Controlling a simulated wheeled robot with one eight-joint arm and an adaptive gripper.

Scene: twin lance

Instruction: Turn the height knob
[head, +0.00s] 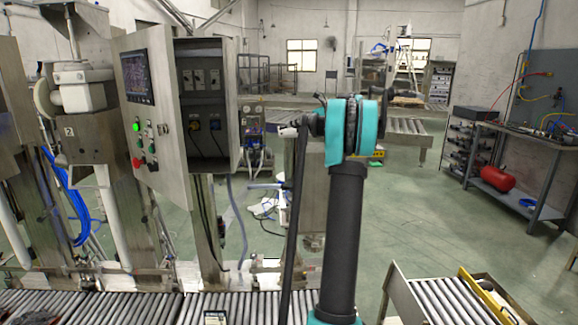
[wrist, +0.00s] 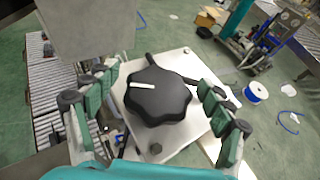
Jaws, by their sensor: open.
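The height knob (wrist: 157,98) is a black, lobed knob with a white mark on its top, seen in the wrist view. It sits on a pale metal plate (wrist: 190,66) with bolts at its corners. My gripper (wrist: 158,112) is open, with one green-and-black finger to the left of the knob and the other to the right. Gaps show between the fingers and the knob, and depth to it is hard to judge. In the head view my arm rises in the middle, and I cannot make out the knob there.
A grey metal block (wrist: 85,25) stands close beyond the knob at the upper left. A control cabinet (head: 150,110) with its door open stands at the left in the head view. Roller conveyors (head: 150,306) run along the front.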

